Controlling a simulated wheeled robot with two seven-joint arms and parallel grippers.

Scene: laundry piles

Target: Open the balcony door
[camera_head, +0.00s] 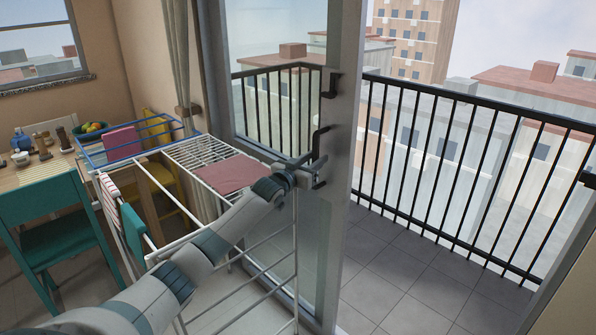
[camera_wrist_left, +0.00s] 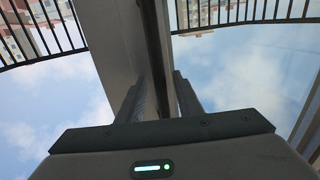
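The balcony door (camera_head: 263,107) is a tall glass panel in a grey frame. It stands ajar, with a wide opening to the balcony on its right. A black lever handle (camera_head: 319,143) is on its edge stile, with another black fitting (camera_head: 331,86) above. My left gripper (camera_head: 318,174) is at the stile, just below the lever. In the left wrist view its two fingers (camera_wrist_left: 160,100) are apart, with a pale and dark frame edge (camera_wrist_left: 152,50) showing between them. I cannot tell whether they touch it. My right gripper is not in view.
A white drying rack (camera_head: 205,160) with cloths stands left of the door, close under my left arm. A teal chair (camera_head: 60,235) and a table with bowls are farther left. The tiled balcony floor (camera_head: 415,275) is clear, bounded by a black railing (camera_head: 440,165).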

